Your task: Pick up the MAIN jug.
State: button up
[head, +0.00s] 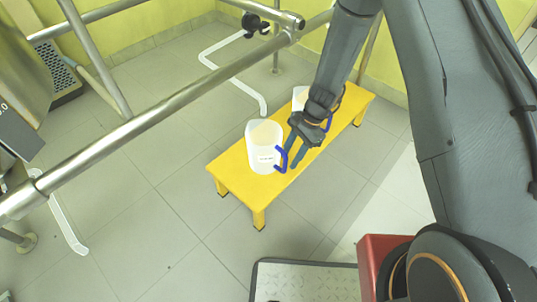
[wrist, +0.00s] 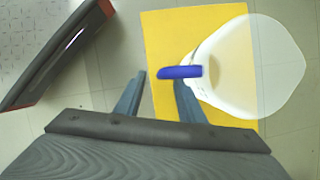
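Two white jugs with blue handles stand on a yellow bench (head: 230,172). The nearer jug (head: 262,135) has a small label too small to read, so I cannot tell which jug is MAIN. The farther jug (head: 299,97) is partly hidden behind my arm. My gripper (head: 291,156) is open and points down beside the nearer jug's blue handle (head: 281,158). In the wrist view, a jug (wrist: 235,75) is at right. Its blue handle (wrist: 180,72) lies at the tips of my gripper (wrist: 159,78), overlapping the right finger; I cannot tell whether they touch.
A red-edged object (wrist: 65,50) shows at the wrist view's upper left.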

aim_at(284, 170)
jog(key=b+x, duration=0.1)
jog(key=x, duration=0.4)
jog(key=shift+w+a, duration=0.1)
jog(key=shift+a, duration=0.05)
jog(key=shift+r, duration=0.1)
grip_shut()
